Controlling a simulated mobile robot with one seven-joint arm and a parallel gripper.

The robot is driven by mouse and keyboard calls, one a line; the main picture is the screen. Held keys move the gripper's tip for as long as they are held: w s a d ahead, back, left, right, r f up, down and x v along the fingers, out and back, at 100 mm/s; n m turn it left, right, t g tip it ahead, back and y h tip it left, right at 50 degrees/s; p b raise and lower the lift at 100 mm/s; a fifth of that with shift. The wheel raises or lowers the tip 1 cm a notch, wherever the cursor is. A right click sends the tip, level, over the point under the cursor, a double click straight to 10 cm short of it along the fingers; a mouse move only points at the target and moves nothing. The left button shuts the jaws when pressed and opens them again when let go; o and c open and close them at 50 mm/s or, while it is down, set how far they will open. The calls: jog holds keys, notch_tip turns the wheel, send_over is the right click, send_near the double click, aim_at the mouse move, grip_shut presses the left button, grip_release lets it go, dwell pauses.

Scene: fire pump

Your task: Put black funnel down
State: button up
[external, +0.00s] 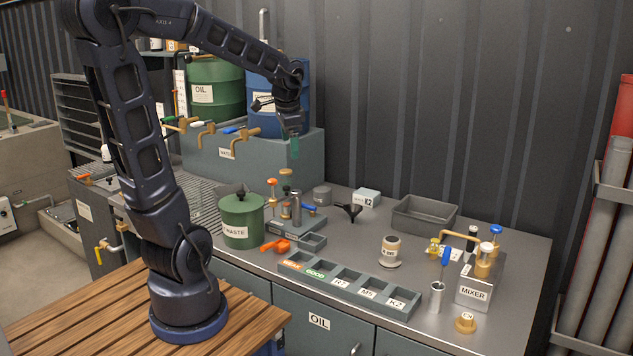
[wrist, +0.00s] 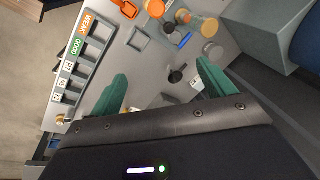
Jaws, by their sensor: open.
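The black funnel (external: 350,211) sits on the steel counter, in front of the small white K2 box (external: 367,197). In the wrist view the funnel (wrist: 177,75) shows between my two green fingers, farther off on the counter. My gripper (external: 294,148) is up in the air above the back of the counter, to the left of the funnel and apart from it. In the wrist view my gripper (wrist: 162,70) is open, with nothing between its fingers.
A grey tray (external: 424,214) stands right of the funnel. A valve stand (external: 295,215) and a green WASTE pot (external: 241,220) stand to its left. A labelled rack (external: 350,287) lies in front. The MIXER (external: 475,289) is at the right. Bare counter surrounds the funnel's front.

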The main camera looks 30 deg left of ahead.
jog(key=s+a+n+t+h, duration=0.1)
jog(key=s+n, duration=0.6)
jog(key=s, duration=0.9)
jog(key=shift+s+a+r+n+t, duration=0.25)
jog(key=shift+a+r+t, duration=0.25)
jog(key=shift+a, duration=0.3)
